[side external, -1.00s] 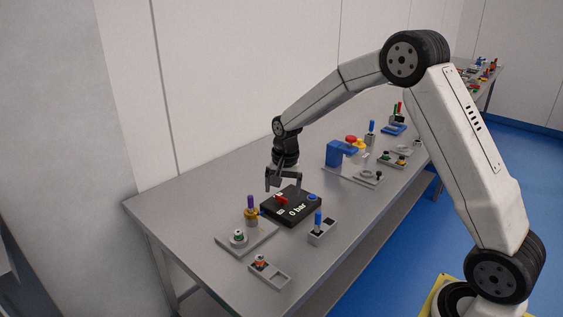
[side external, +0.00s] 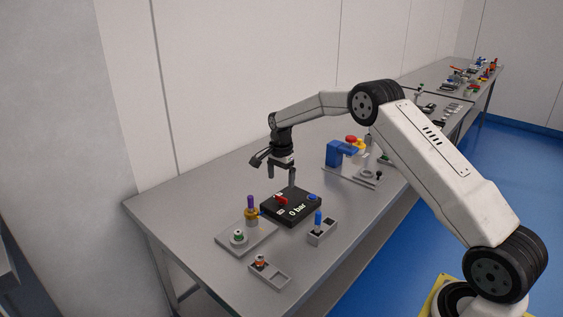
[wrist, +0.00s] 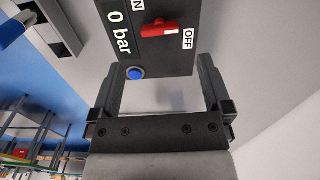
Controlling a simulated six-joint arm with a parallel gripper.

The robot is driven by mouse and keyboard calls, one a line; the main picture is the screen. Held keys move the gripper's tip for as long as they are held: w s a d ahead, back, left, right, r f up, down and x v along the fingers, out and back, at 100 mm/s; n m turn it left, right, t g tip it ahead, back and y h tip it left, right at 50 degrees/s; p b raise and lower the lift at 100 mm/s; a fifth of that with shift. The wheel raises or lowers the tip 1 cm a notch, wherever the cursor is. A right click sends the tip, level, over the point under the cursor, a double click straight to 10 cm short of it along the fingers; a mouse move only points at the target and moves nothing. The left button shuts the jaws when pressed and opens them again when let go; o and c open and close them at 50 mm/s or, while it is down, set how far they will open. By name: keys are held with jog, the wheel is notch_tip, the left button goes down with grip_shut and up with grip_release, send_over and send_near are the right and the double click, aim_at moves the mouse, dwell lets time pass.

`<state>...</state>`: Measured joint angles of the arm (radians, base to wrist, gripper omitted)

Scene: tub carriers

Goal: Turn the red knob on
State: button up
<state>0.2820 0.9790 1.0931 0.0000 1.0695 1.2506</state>
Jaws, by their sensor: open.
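The red knob (side external: 281,200) sits on top of a black box (side external: 297,213) marked "0 bar", on the grey table. In the wrist view the red knob (wrist: 160,28) shows between the labels "ON" and "OFF", with a white mark at its end toward "OFF". A blue button (wrist: 135,72) is on the same black box. My gripper (side external: 280,172) is open and empty, above the box and behind the knob in the side view. In the wrist view my gripper's two fingers (wrist: 160,75) stand wide apart, with part of the box between and beyond them.
A grey plate with a purple-topped post (side external: 250,205) and a green button (side external: 239,237) is left of the box. A block with a blue lever (side external: 318,220) stands in front. A blue fixture (side external: 340,153) is to the right. A small tray (side external: 270,272) lies near the front edge.

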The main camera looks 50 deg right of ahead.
aim_at(281, 197)
jog(key=shift+f, duration=3.85)
jog(key=c, duration=1.2)
